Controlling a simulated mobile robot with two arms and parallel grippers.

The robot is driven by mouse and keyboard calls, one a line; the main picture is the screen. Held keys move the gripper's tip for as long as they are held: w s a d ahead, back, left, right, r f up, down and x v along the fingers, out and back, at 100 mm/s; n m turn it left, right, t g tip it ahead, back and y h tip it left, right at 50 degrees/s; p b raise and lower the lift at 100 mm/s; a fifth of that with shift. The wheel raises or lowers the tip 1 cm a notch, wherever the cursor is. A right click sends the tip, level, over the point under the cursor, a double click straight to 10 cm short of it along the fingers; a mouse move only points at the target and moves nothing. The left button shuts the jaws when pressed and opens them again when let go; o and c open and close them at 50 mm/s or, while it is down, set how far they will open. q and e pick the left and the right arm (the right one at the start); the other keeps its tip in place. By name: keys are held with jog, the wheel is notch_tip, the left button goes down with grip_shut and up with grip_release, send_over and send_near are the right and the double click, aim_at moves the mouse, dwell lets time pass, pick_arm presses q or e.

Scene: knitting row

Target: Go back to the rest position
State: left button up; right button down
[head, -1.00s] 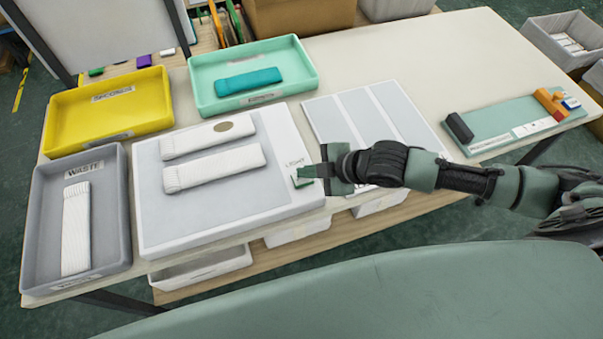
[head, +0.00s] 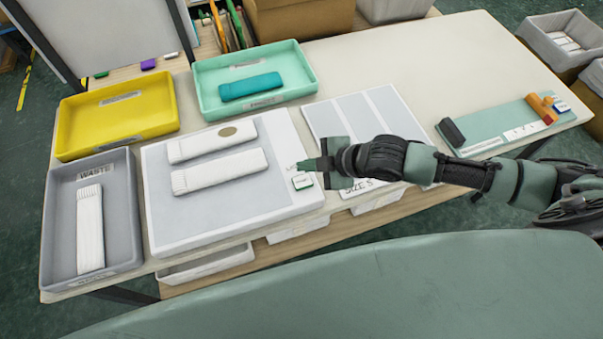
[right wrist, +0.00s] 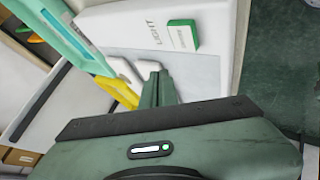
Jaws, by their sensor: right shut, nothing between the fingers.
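My right gripper (head: 312,165) is shut and empty. It hangs above the right edge of the white light board (head: 225,235), close to the small green-and-white light switch (head: 303,181). In the right wrist view the shut fingers (right wrist: 158,88) point toward the board, and the switch (right wrist: 183,36) lies clear of them beside the LIGHT label. Two white knitted pieces, an upper one (head: 205,143) with a tan oval spot and a lower one (head: 220,171), lie on the board. My left gripper is not in view.
A grey waste tray (head: 128,215) holds a white knitted piece. A yellow tray (head: 75,130) is empty. A mint tray (head: 310,80) holds a teal piece. A striped size board (head: 330,125) lies under my right arm. A green mat (head: 490,130) with blocks is at right. The back right tabletop is clear.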

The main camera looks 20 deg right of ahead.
jog(key=shift+r+p, duration=0.35)
jog(key=shift+r, duration=0.3)
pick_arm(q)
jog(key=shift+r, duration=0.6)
pick_arm(e)
jog(key=shift+f, duration=0.1)
